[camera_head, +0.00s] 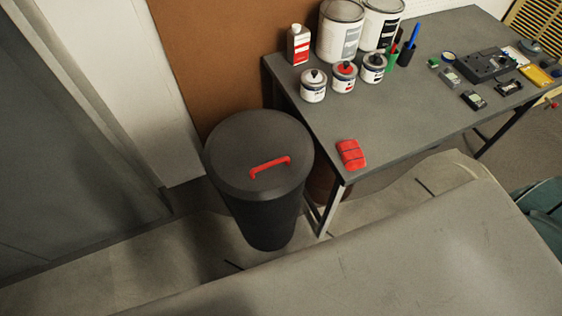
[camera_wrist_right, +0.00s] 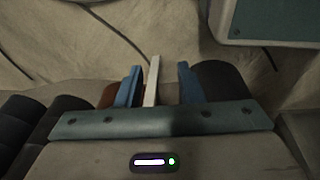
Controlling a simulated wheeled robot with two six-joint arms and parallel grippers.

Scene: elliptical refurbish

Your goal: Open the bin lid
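The bin (camera_head: 268,220) is a dark round one standing on the floor left of the table. Its flat dark lid (camera_head: 235,145) lies closed on top, with a red bar handle (camera_head: 270,167) across it. No gripper shows in the head view, and none is near the lid there. In the right wrist view, my right gripper (camera_wrist_right: 158,82) has its two blue-padded fingers apart. A pale narrow strip (camera_wrist_right: 152,80) shows between them, nearer the left finger, and I cannot tell what it is. My left gripper is not in view.
The grey table (camera_head: 400,125) right of the bin holds a red folded cloth (camera_head: 351,154), paint cans (camera_head: 341,30), small jars (camera_head: 313,86) and electronics. A brown board (camera_head: 215,55) stands behind the bin. A broad grey surface (camera_head: 400,260) covers the lower foreground.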

